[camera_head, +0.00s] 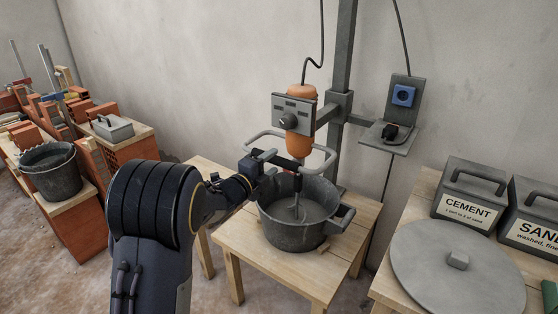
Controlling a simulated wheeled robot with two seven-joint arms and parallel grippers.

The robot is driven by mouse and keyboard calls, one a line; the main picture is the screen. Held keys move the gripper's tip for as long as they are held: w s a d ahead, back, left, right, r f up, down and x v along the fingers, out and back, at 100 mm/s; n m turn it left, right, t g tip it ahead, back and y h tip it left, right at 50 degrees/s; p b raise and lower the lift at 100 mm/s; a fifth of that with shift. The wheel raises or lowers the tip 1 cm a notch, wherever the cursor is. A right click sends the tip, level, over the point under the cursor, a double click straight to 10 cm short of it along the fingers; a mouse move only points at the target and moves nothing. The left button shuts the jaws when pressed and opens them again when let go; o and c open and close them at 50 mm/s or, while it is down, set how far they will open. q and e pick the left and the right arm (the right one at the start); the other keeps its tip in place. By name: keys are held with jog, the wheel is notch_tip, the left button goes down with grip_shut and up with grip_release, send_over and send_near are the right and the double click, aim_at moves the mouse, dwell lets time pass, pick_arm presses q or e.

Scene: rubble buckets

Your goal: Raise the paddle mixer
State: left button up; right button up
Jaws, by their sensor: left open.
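The paddle mixer (304,148) has an orange body, a grey control box and looped grey side handles. It hangs upright on a dark grey post (341,125). Its shaft and paddle (296,205) reach down into a grey bucket (291,236), and the paddle's lower end is hidden in the grey contents. My left gripper (279,162) is open at the mixer's left side, just by the left handle and above the bucket's rim. I cannot tell whether its fingers touch the handle. My right gripper is not in view.
The bucket stands on a wooden table (237,239). A blue socket (403,95) is on a wall bracket. At right, a bench holds a round grey lid (456,272), a CEMENT box (469,195) and a SAND box (537,215). Bricks and a dark bucket (51,171) are at left.

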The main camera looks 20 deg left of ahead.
aim_at(279, 157)
pick_arm(q)
jog(key=shift+x, duration=2.35)
jog(key=shift+a, duration=0.1)
jog(key=shift+c, duration=0.2)
grip_shut()
